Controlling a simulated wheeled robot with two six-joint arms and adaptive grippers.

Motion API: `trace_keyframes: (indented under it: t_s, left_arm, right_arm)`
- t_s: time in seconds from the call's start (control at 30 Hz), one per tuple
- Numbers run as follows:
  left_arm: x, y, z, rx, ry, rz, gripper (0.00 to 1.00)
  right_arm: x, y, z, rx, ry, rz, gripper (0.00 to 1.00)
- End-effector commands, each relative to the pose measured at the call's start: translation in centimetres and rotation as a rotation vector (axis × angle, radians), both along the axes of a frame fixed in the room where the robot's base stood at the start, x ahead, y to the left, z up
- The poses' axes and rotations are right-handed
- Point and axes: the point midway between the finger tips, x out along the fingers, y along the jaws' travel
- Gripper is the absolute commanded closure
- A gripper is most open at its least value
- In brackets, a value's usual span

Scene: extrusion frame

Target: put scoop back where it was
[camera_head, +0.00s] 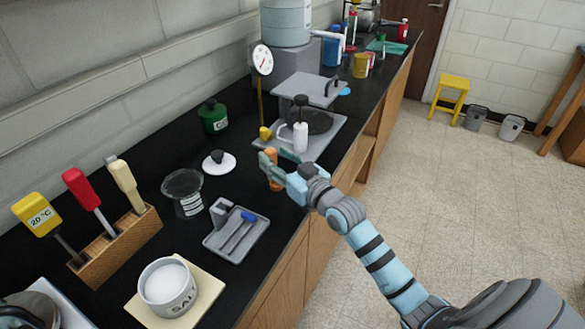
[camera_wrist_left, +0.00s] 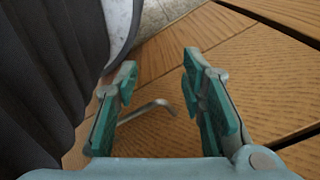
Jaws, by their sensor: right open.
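A small grey tray (camera_head: 226,254) stands near the counter's front edge. A blue-handled utensil (camera_head: 248,216), possibly the scoop, lies in it; its far end is hard to make out. My right gripper (camera_head: 276,162) is open above the counter, behind and to the right of the tray. A small orange cylinder (camera_head: 274,181) shows at its fingers; I cannot tell whether they touch it. My left gripper (camera_wrist_left: 158,95) is open in the left wrist view. A bent metal bar (camera_wrist_left: 152,107) shows between its fingers, against wooden panels.
A round tub labelled SAL (camera_head: 168,291) sits on a cream board. A wooden block (camera_head: 112,247) holds several handled tools. A glass vessel (camera_head: 184,193), a white lid (camera_head: 219,164) and a green jar (camera_head: 214,118) stand nearby. Right of the counter is open floor (camera_head: 440,190).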

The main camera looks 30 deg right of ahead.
Motion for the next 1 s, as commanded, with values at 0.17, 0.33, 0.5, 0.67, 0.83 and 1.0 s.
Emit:
trace_keyframes:
  t_s: [0.17,0.33,0.5,0.67,0.83,1.0]
  left_arm:
    - [0.0,0.0,2.2,0.0,0.0,0.0,0.63]
    - [0.0,0.0,5.9,0.0,0.0,0.0,0.63]
    - [0.0,0.0,7.9,0.0,0.0,0.0,0.63]
    - [0.0,0.0,8.1,0.0,0.0,0.0,0.63]
    - [0.0,0.0,7.9,0.0,0.0,0.0,0.63]
    - [0.0,0.0,7.9,0.0,0.0,0.0,0.63]
  right_arm:
    - [-4.6,-0.5,0.5,-0.006,0.004,0.004,0.57]
    - [-8.3,-1.3,1.1,0.001,0.002,-0.004,0.57]
    - [-9.9,-1.5,0.8,0.0,0.0,-0.003,0.57]
    - [-10.4,-1.4,0.3,0.001,0.0,0.003,0.57]
    - [-10.4,-1.4,0.1,0.0,0.0,0.003,0.57]
    - [-10.4,-1.4,0.1,0.0,-0.001,0.003,0.57]
